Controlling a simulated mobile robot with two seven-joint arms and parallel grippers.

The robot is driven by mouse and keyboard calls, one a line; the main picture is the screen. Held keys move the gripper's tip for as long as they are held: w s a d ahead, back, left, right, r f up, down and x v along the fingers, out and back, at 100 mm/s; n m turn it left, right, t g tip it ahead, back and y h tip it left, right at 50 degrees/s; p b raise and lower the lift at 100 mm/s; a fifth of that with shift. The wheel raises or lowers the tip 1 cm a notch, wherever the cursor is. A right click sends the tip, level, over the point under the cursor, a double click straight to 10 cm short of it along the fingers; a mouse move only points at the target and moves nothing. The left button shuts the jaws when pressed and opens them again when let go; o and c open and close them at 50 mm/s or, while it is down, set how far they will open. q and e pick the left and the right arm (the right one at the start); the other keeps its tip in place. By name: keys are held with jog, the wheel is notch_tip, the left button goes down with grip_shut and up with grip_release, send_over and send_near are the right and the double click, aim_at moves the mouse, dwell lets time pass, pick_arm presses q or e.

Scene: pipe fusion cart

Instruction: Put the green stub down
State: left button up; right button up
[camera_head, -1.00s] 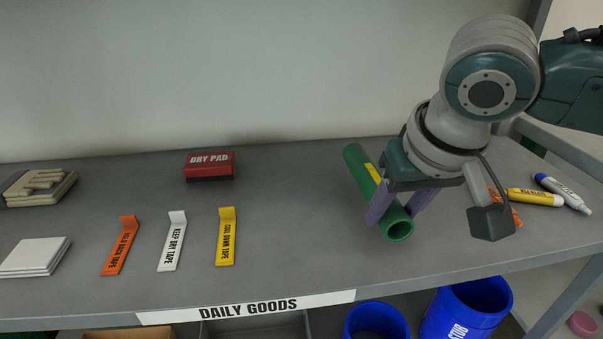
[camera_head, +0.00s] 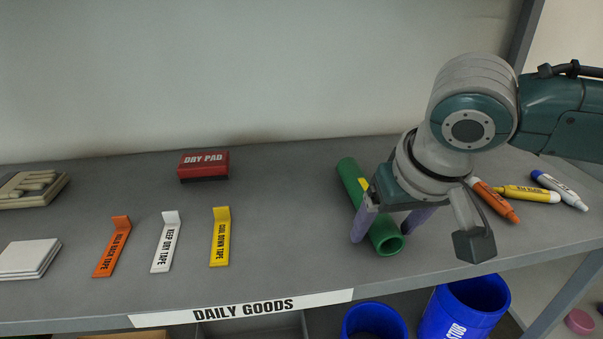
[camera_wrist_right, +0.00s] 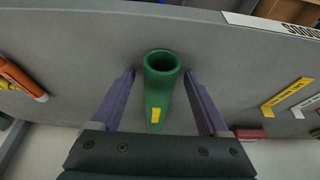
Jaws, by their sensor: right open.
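The green stub (camera_head: 385,236) is a hollow green pipe with a yellow label, lying on the grey shelf toward its right part, its open end toward the front edge. It also shows in the right wrist view (camera_wrist_right: 161,85). My right gripper (camera_head: 388,232) is over the stub with its purple fingers spread on either side. In the right wrist view both fingers (camera_wrist_right: 163,78) stand apart from the stub with gaps on each side. The middle of the stub is partly hidden by the gripper in the head view. My left gripper is not in view.
Orange (camera_head: 494,200), yellow (camera_head: 527,193) and white (camera_head: 560,190) markers lie right of my right gripper. Orange, white and yellow tape tags (camera_head: 220,237) and a red dry pad (camera_head: 203,166) lie left. The shelf (camera_head: 290,220) is clear between tags and stub.

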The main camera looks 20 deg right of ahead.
jog(key=shift+r, duration=0.15)
jog(key=p+v, duration=0.4)
jog(key=v, duration=0.8)
jog(key=s+a+f+n+y, duration=0.3)
jog(key=s+a+f+n, duration=0.1)
jog(key=s+a, duration=0.4)
jog(key=s+d+f+h, duration=0.1)
jog(key=s+d+f, duration=0.2)
jog(key=s, duration=0.4)
jog(key=shift+s+d+n+g+h, duration=0.15)
jog(key=shift+s+n+g+h, duration=0.15)
jog(key=shift+s+g, duration=0.1)
jog(key=shift+f, duration=0.1)
notch_tip(320, 180, up, 50)
jog(key=p, duration=5)
